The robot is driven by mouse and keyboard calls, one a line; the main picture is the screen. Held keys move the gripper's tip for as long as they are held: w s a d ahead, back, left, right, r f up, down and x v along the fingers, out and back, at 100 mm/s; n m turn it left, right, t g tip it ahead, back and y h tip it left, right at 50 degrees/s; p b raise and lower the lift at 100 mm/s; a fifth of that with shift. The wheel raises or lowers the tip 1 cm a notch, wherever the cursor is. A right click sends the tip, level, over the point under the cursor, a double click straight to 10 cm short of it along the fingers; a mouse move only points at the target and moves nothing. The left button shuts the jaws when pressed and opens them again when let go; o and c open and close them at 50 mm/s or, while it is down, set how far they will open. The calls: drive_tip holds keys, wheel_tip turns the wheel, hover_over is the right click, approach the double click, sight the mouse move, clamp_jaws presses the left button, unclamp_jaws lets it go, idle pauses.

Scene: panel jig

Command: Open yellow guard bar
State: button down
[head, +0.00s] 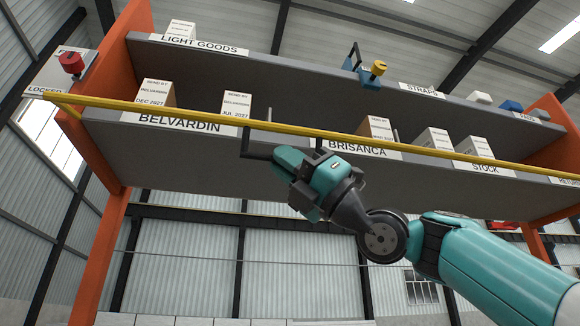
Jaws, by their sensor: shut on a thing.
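The yellow guard bar (210,110) runs across the front of the shelf rack in the head view, from the left orange post past the lower shelf to the right edge. A black U-shaped handle (246,143) hangs below the bar near its middle. My gripper (279,156), teal and dark grey, is at this handle from below and is shut on it. The gripper hides part of the handle's lower rung. The bar lies in front of the lower shelf's boxes.
A red knob (72,63) sits on a plate marked LOCKED at the left post. The lower shelf (200,145) holds several white and brown boxes. A blue tool with a yellow knob (378,68) sits on the upper shelf (300,68). Space below the rack looks open.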

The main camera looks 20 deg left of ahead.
drive_tip(key=shift+w+a+f, duration=0.1)
drive_tip(key=shift+w+a, duration=0.05)
drive_tip(key=shift+w, duration=0.2)
idle(0.3)
drive_tip(key=c, duration=1.2)
unclamp_jaws()
drive_tip(key=shift+o, duration=0.2)
drive_tip(key=b+v, duration=1.3)
drive_tip(key=v, duration=0.4)
drive_tip(key=shift+f, duration=0.15)
